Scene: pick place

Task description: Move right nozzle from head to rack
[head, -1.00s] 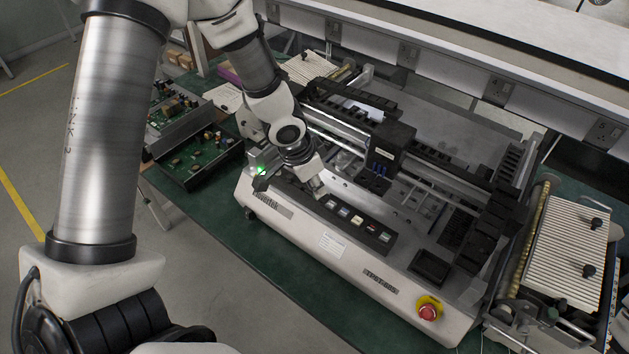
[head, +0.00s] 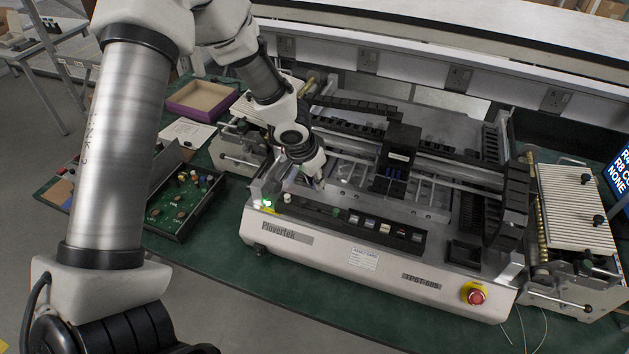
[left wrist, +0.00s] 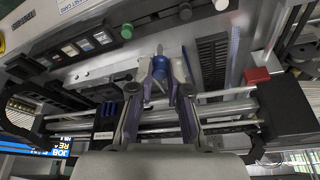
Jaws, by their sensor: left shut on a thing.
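My left gripper (head: 316,182) is low over the front left of the placement machine (head: 330,243), behind the button panel. In the left wrist view its two fingers (left wrist: 160,80) close on a small blue nozzle (left wrist: 160,73). The head (head: 402,143) is a black carriage on the gantry, to the right of my gripper and apart from it. I cannot make out the rack clearly; the held nozzle's lower end is hidden. My right gripper is out of view.
The gantry rails (head: 345,140) cross behind my gripper. The button panel (head: 375,230) and a red emergency stop (head: 474,293) line the machine's front. A circuit board box (head: 185,205) and a purple tray (head: 203,98) lie to the left. A ribbed feeder (head: 573,205) stands at right.

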